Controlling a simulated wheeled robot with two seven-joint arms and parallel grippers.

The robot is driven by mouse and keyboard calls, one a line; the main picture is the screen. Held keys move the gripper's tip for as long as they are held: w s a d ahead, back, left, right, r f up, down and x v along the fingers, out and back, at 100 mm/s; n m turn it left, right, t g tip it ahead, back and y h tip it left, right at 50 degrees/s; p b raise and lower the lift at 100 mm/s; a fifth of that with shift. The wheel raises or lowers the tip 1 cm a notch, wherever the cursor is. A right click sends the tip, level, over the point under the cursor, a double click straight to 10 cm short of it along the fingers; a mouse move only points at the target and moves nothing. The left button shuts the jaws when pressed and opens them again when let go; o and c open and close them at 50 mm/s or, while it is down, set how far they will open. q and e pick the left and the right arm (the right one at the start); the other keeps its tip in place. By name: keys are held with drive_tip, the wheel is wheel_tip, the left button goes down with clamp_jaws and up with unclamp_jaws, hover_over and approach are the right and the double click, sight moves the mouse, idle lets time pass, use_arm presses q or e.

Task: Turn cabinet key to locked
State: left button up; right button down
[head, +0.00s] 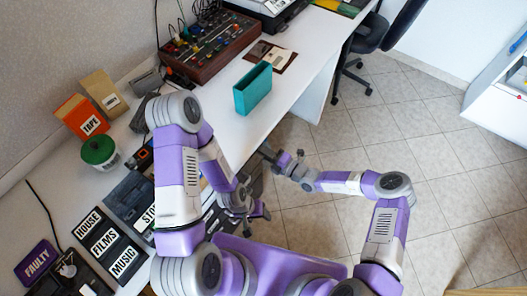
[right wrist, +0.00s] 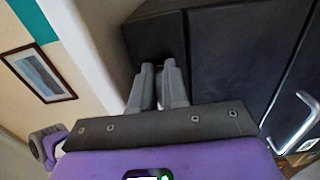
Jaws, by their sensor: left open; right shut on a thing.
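The dark cabinet (right wrist: 235,50) fills the upper right of the right wrist view, with a silver handle (right wrist: 292,120) at the far right. My right gripper (right wrist: 158,72) is shut at the cabinet's front, near its edge. What it holds is almost wholly hidden between the fingertips; it appears to be the cabinet key. The key's turn angle cannot be told. In the head view my right gripper (head: 270,155) is at the desk's front edge. My left gripper (head: 247,207) is open and empty, lower down, in front of the desk.
The white desk (head: 310,55) carries a teal box (head: 253,88), a mixer panel (head: 210,50), an orange tape box (head: 82,117), a green-lidded tub (head: 98,152) and several labelled black trays (head: 110,245). An office chair (head: 370,35) stands beyond. The tiled floor (head: 430,150) at right is clear.

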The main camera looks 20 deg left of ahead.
idle(0.4)
drive_tip(key=c, duration=1.2)
unclamp_jaws()
drive_tip(key=shift+c, duration=0.2)
drive_tip(key=p+v, duration=0.2)
drive_tip(key=v, duration=0.5)
drive_tip(key=shift+s+d, duration=0.15)
drive_tip(key=shift+d, duration=0.15)
